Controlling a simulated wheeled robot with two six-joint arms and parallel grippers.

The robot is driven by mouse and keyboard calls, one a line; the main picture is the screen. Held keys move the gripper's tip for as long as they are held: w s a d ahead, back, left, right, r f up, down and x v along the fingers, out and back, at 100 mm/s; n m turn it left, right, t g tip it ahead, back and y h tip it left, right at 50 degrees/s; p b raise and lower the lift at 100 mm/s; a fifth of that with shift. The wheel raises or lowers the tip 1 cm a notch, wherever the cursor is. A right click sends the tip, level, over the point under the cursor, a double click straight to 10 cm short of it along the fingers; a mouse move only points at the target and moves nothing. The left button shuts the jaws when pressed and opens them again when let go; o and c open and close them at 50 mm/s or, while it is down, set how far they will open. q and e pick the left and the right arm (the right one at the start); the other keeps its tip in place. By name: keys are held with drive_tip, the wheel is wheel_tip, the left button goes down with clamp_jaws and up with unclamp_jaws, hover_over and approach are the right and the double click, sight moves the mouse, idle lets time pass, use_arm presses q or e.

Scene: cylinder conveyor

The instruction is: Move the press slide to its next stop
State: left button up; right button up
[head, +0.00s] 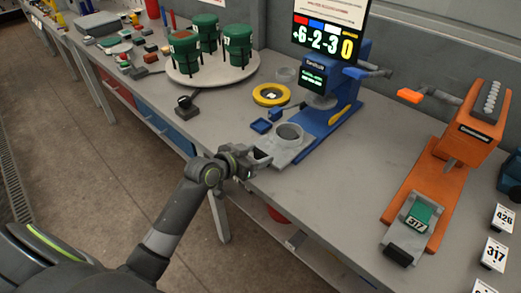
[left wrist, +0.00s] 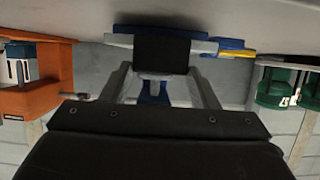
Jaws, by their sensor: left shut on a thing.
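The blue press (head: 345,82) stands at the table's middle. Its pale grey slide (head: 277,150) sticks out toward the front left and carries a round grey ring-shaped cup (head: 288,135). My left gripper (head: 262,158) is at the slide's outer end. In the left wrist view, my left gripper (left wrist: 161,75) has its two fingers on either side of a black block, the slide handle (left wrist: 161,54). It is shut on that handle, which my fingers mostly hide in the head view. My right gripper is not in view.
Green cups (head: 238,45) stand on a round board (head: 215,70) at back left.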

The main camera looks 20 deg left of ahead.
use_arm(q)
drive_tip(key=shift+s+f, duration=0.1)
drive_tip(key=shift+f, duration=0.1)
drive_tip(key=o, duration=1.4)
drive_tip(key=shift+s+a+r, duration=0.15)
drive_tip(key=shift+s, duration=0.05)
drive_tip(key=v, duration=1.7)
drive_tip(key=shift+r, duration=0.15)
drive_tip(key=shift+s+a, duration=0.1)
drive_tip(key=shift+a, duration=0.05)
